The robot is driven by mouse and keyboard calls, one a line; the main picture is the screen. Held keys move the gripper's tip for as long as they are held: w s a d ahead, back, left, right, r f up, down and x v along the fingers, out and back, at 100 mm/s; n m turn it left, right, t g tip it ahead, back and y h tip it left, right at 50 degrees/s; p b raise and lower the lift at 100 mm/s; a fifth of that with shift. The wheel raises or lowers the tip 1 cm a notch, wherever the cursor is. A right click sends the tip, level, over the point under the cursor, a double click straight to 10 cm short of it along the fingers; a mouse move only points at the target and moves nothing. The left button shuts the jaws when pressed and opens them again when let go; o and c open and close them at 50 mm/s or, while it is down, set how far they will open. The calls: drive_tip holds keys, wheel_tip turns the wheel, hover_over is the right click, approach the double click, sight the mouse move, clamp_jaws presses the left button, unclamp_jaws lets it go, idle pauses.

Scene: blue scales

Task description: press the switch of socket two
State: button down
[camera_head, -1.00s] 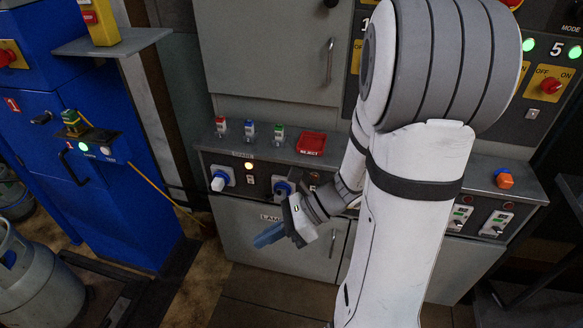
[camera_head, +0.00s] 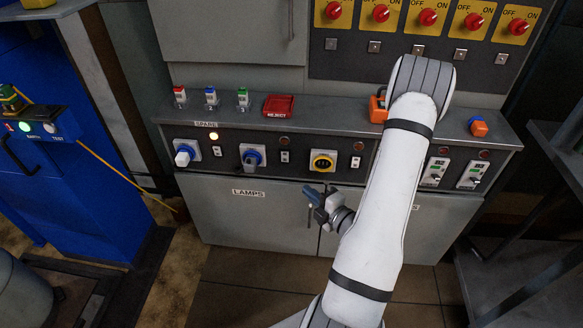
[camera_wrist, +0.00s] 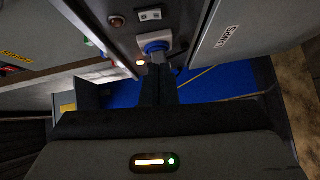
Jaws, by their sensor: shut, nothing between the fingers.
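The switch also shows near the top of the wrist view (camera_wrist: 150,15). My gripper (camera_head: 309,194) is shut and empty, low in front of the panel, right of and below that switch, apart from it. In the wrist view the dark fingers (camera_wrist: 159,80) point toward the blue socket.
The first socket (camera_head: 185,152) has a white plug and a lit lamp (camera_head: 213,136). Cabinet doors (camera_head: 250,220) lie below.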

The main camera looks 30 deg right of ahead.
drive_tip(key=b, duration=0.4)
approach(282, 160)
drive_tip(key=w+a, duration=0.2)
drive_tip(key=a, duration=0.2)
drive_tip(key=w+d, duration=0.2)
drive_tip(key=w, duration=0.1)
drive_tip(key=shift+w+d+f, duration=0.35)
drive_tip(key=shift+f, duration=0.05)
drive_tip(key=shift+d, duration=0.15)
